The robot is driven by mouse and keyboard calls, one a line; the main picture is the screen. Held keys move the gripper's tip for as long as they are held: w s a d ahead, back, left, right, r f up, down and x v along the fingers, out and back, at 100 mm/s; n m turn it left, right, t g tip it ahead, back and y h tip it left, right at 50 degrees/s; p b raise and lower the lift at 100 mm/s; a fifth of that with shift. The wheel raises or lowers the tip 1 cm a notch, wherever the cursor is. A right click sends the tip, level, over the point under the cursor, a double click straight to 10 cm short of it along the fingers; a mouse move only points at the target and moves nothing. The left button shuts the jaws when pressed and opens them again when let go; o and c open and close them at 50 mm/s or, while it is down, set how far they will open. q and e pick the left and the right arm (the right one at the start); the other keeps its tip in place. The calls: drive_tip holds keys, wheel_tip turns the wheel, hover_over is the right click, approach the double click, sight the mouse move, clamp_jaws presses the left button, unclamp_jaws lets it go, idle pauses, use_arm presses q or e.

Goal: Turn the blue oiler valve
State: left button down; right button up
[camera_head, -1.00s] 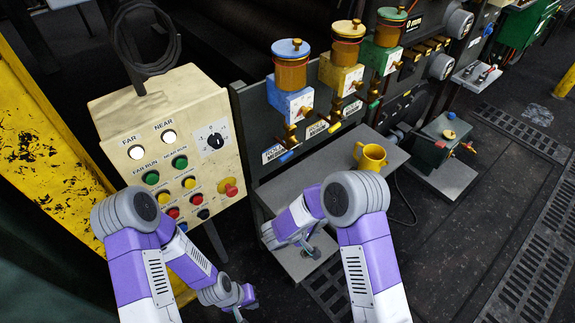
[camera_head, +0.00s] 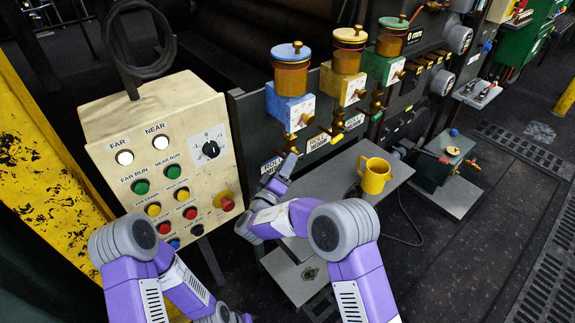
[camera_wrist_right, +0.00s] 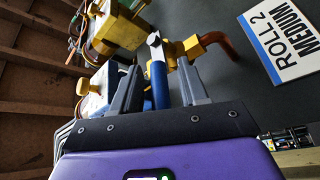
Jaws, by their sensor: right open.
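The blue oiler (camera_head: 290,107) has a blue box body under an amber cup with a blue lid, on the machine's dark panel. My right gripper (camera_head: 285,168) is raised in front of the valve below it and hides the blue handle in the head view. In the right wrist view the blue valve handle (camera_wrist_right: 159,85) stands between the two open fingers of my right gripper (camera_wrist_right: 160,68), with a gap on both sides. The brass valve body (camera_wrist_right: 185,48) and a copper pipe lie just beyond the fingertips. My left arm hangs low at the bottom left; its gripper is out of frame.
A yellow oiler (camera_head: 343,84) and a green oiler (camera_head: 384,68) stand to the right of the blue one. A yellow jug (camera_head: 374,176) sits on the grey shelf (camera_head: 400,172) below. A button box (camera_head: 205,120) stands close on the left.

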drive_tip(key=shift+w+d+r, duration=0.1)
drive_tip(key=shift+w+d, duration=0.1)
drive_tip(key=shift+w, duration=0.1)
clamp_jaws()
idle(0.4)
drive_tip(key=n+t, duration=0.1)
drive_tip(key=t, duration=0.1)
drive_tip(key=f+n+t, duration=0.1)
drive_tip(key=t, duration=0.1)
drive_tip(key=shift+f+n, duration=0.3)
drive_tip(key=shift+n, duration=0.1)
drive_tip(key=shift+w+d+f+n+t+y, duration=0.1)
drive_tip(key=shift+f+n+t+y, duration=0.15)
drive_tip(key=shift+n+t, duration=0.55)
drive_tip(key=shift+w+d+f+n+t+y, duration=0.1)
drive_tip(key=shift+f+n+t+y, duration=0.15)
drive_tip(key=shift+n+t, duration=0.55)
